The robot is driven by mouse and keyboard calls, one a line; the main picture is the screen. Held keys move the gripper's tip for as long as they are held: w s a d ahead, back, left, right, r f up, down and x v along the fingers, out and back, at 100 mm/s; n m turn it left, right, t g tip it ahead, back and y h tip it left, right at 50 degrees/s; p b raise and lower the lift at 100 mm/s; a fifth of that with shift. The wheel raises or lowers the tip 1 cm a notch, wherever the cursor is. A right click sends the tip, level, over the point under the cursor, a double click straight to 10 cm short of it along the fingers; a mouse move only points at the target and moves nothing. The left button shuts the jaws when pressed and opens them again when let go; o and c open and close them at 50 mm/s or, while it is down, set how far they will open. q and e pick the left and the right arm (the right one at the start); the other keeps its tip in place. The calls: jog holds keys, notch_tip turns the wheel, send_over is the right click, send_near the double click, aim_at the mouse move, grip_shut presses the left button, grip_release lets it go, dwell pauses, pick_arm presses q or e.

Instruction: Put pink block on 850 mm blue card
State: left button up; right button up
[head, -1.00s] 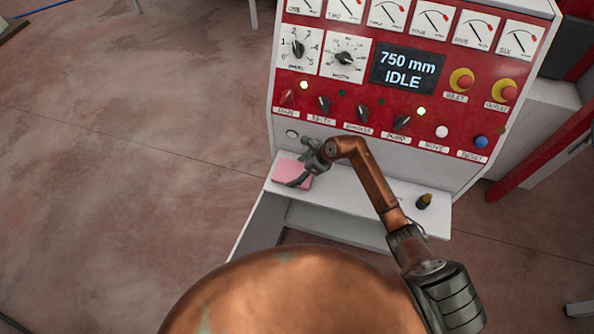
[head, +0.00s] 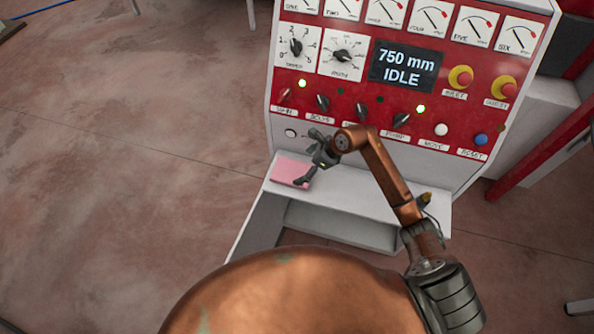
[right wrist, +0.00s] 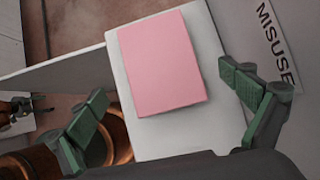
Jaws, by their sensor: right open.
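The pink block (head: 290,172) looks like a flat rectangle. It lies at the left end of the white shelf (head: 345,197) under the red panel. My right gripper (head: 309,160) hangs over the shelf beside the block, with one finger partly over its right edge. In the right wrist view the pink block (right wrist: 163,62) lies ahead of my right gripper (right wrist: 162,82), whose green-tipped fingers are spread and empty. I see no blue card in either view. The display (head: 406,66) reads 750 mm, IDLE.
The control panel (head: 340,115), with dials, knobs and buttons, rises behind the shelf. The floor (head: 120,190) at left is clear.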

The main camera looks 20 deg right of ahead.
jog(key=b+v, duration=0.1)
jog(key=v, duration=0.5)
jog(key=shift+r, duration=0.3)
jog(key=shift+d, duration=0.1)
